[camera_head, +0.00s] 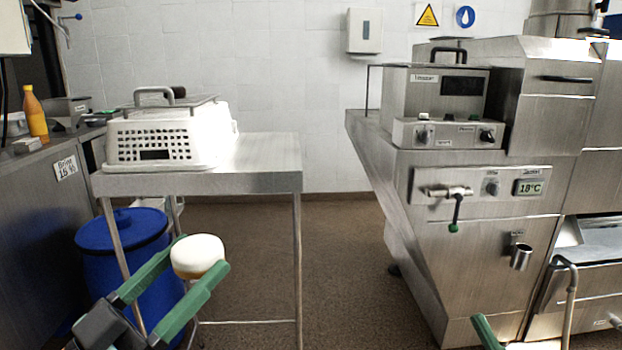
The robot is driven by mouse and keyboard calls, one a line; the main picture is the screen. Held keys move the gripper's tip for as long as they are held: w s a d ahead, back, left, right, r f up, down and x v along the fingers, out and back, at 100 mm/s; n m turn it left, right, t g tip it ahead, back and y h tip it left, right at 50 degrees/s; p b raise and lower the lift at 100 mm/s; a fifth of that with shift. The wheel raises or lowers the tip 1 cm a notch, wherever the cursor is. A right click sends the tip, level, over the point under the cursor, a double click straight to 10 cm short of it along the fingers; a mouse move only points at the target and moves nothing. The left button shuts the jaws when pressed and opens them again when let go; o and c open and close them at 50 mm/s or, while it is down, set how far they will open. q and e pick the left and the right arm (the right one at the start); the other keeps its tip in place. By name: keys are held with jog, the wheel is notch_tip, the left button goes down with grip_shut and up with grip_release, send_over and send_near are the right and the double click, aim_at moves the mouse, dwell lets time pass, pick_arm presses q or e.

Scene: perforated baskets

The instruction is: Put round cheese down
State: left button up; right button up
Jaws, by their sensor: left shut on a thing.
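The round cheese (198,247) has a white top and a tan lower side. It is held between the green fingers of my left gripper (200,256), in front of the blue barrel and below the tabletop's height. The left gripper is shut on it, and the fingers hide part of its sides. Of my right gripper (487,333), only a green finger shows at the bottom right edge, so its opening cannot be made out.
A steel table (265,155) carries a white perforated basket (205,150) at its left, with its right part bare. A blue barrel (125,232) stands below. Steel machinery (470,260) fills the right. A counter (40,195) with an orange bottle (36,115) is left.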

pick_arm(q)
jog(key=shift+f, duration=0.1)
jog(key=shift+w+d+f, duration=0.1)
jog(key=shift+w+f, duration=0.1)
jog(key=shift+w, duration=0.05)
jog(key=shift+w+d+f+b, duration=0.15)
jog(key=shift+w+d+b, duration=0.15)
jog(key=shift+w, duration=0.3)
pick_arm(e)
jog(key=w+d+f+m+g+h, duration=0.1)
jog(key=w+f+m+h, duration=0.3)
jog(key=f, duration=0.7)
jog(key=shift+w+d+g+h, duration=0.25)
jog(key=shift+d+g+h, duration=0.15)
jog(key=shift+g+h, duration=0.1)
jog(key=shift+a, duration=0.1)
